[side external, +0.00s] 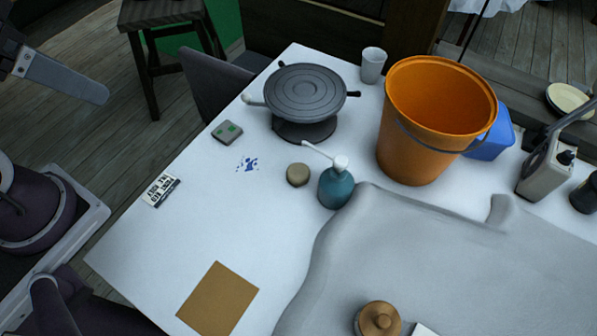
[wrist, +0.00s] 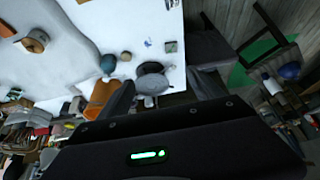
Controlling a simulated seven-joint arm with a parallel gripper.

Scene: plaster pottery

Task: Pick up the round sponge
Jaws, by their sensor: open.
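The round sponge (side external: 298,174) is a small tan disc lying flat on the white table (side external: 140,248), just left of a teal pump bottle (side external: 338,188). In the wrist view the sponge (wrist: 126,56) is a small tan dot beside the dark teal bottle (wrist: 108,63). My gripper (side external: 66,78) shows at the upper left of the side view, off the table's left side and well away from the sponge. Its jaws are open and empty; in the wrist view the dark fingers (wrist: 166,98) stand apart. Part of my gripper is cut off by the side view's edge.
A grey pottery wheel (side external: 305,93), an orange bucket (side external: 432,115) and a white cup (side external: 373,65) stand behind the sponge. Grey cloth (side external: 420,250) covers the right. A green-marked block (side external: 227,132) and blue stains (side external: 247,165) lie left. The table left of the sponge is mostly clear.

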